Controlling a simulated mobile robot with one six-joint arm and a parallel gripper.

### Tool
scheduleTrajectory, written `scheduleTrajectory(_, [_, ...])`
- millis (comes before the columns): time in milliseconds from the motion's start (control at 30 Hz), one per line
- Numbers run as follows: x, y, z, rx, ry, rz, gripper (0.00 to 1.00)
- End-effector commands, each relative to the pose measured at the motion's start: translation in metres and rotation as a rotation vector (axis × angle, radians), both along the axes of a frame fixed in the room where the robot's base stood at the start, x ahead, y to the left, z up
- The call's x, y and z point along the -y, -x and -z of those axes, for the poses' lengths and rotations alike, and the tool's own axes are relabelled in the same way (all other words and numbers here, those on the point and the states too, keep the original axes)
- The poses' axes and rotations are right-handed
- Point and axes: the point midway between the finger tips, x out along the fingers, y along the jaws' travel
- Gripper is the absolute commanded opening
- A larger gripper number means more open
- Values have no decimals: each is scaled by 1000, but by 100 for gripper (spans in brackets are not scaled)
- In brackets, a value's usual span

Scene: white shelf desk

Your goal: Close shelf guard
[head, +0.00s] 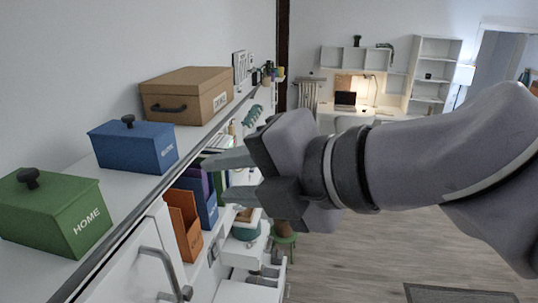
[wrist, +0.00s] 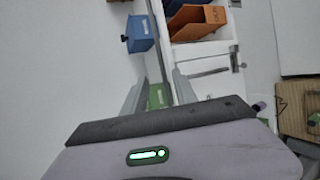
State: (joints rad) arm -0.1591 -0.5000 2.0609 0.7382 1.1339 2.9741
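My gripper (head: 222,175) is in front of the shelf unit in the head view, its two grey fingers apart with nothing between them. In the wrist view the fingers (wrist: 158,96) are also spread, with a green box (wrist: 158,97) seen beyond the gap. A white panel (head: 128,268) with a grey bar handle (head: 160,262) is at the lower left of the head view. The handle also shows in the wrist view (wrist: 235,60), right of the fingers and apart from them. A dark rail (head: 130,222) runs along the shelf's top edge. Which part is the guard is not clear.
Green (head: 55,215), blue (head: 134,148) and brown (head: 187,94) boxes stand on the shelf top. An orange bin (head: 184,228) and a blue bin (head: 204,208) are in the shelf below. A stool (head: 284,238) stands beyond; open wooden floor (head: 350,265) lies to the right.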

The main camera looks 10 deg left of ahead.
Motion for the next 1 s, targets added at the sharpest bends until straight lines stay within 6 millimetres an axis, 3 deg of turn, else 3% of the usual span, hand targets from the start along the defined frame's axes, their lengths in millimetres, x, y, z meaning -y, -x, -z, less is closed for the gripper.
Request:
scheduleTrajectory(133, [1, -2, 14, 68, 43, -45, 33])
scheduleTrajectory(233, [3, -6, 52, 303, 184, -201, 33])
scheduleTrajectory(500, [16, -18, 157, 1292, 622, -798, 33])
scheduleTrajectory(633, [24, -25, 195, 1815, 775, -1027, 33])
scheduleTrajectory(667, [24, -29, 183, 1943, 783, -1046, 33])
scheduleTrajectory(700, [23, -36, 154, 2117, 777, -1034, 33])
scheduleTrajectory(800, [26, -50, 101, 2493, 779, -934, 33])
scheduleTrajectory(900, [32, -58, 73, 2732, 807, -824, 33])
scheduleTrajectory(1000, [34, -60, 61, 2837, 827, -763, 33])
